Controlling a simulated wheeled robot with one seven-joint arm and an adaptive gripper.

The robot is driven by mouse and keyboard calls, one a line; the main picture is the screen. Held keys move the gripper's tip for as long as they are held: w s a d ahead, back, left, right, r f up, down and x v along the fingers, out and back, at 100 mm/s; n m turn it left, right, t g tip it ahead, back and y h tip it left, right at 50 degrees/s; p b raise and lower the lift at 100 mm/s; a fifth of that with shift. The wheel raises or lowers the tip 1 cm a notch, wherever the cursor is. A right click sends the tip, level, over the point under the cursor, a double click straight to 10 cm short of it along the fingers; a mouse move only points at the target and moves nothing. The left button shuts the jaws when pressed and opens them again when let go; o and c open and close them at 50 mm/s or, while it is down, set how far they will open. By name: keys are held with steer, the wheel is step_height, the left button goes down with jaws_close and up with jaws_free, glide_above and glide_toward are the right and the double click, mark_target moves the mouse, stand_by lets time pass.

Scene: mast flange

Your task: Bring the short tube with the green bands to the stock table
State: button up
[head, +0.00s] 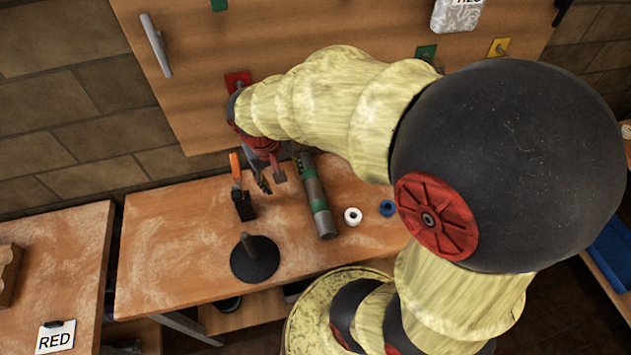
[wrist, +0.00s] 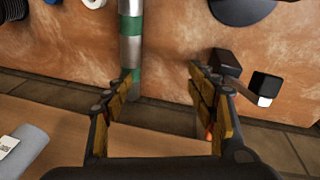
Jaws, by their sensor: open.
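A grey tube with green bands (head: 316,195) lies on the wooden table in the head view, running from the back toward the front. It also shows in the wrist view (wrist: 131,40), upper left of centre, its near end by the left finger. My gripper (head: 271,180) is beside the tube's back end, to its left in the head view. In the wrist view my gripper (wrist: 160,85) has its fingers spread wide with nothing held between them. I cannot tell whether the left finger touches the tube. Which table is the stock table is not marked in view.
A black round base with a post (head: 254,258) stands left of the tube. A black and orange tool (head: 241,190) is near my gripper. A white ring (head: 352,216) and a blue ring (head: 387,208) lie right of the tube. A RED card (head: 56,337) is on the left table.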

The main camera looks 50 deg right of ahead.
mark_target(313, 189)
steer(key=d+f+g+p, duration=0.1)
steer(key=d+f, duration=0.1)
steer(key=f, duration=0.1)
steer(key=d+f+m+g+p, duration=0.1)
steer(key=d+f, duration=0.2)
steer(key=d+f+m+g+p, duration=0.1)
steer(key=d+f, duration=0.2)
steer(key=shift+s+f, duration=0.25)
steer(key=shift+f, duration=0.1)
steer(key=shift+d+b+x, duration=0.2)
steer(key=shift+b+x, duration=0.4)
steer(key=shift+x, duration=2.45)
steer(key=shift+w+r, duration=0.1)
jaws_close()
steer(key=shift+r, duration=0.1)
